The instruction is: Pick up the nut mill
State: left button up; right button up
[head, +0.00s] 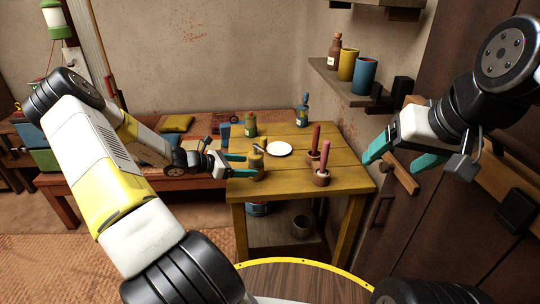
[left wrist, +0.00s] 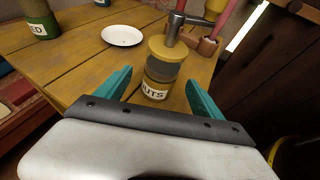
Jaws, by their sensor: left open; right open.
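The nut mill (head: 257,166) is a small jar with a yellow lid and a metal crank on top, standing upright on the yellow wooden table (head: 345,178). In the left wrist view the nut mill (left wrist: 157,80) shows a label ending in "UTS". My left gripper (head: 246,165) is open at the table's left part, with its teal fingers on either side of the mill. In the left wrist view the mill stands between and just beyond the fingertips (left wrist: 160,78); I cannot tell whether they touch it. My right gripper (head: 393,162) is open and empty, right of the table.
A white plate (head: 279,149) lies behind the mill. Two pots with pestles, one red (head: 315,139) and one pink (head: 323,160), stand to the right. A green bottle (head: 250,124) and a blue bottle (head: 302,113) stand farther back. A wall shelf (head: 345,92) holds cups.

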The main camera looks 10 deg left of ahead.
aim_at(263, 165)
pick_arm(q)
jog(key=x, duration=0.8)
jog(key=shift+d+r, duration=0.1)
jog(key=shift+c, duration=0.3)
jog(key=c, duration=1.4)
jog(key=shift+c, duration=0.5)
jog(key=shift+r, duration=0.15)
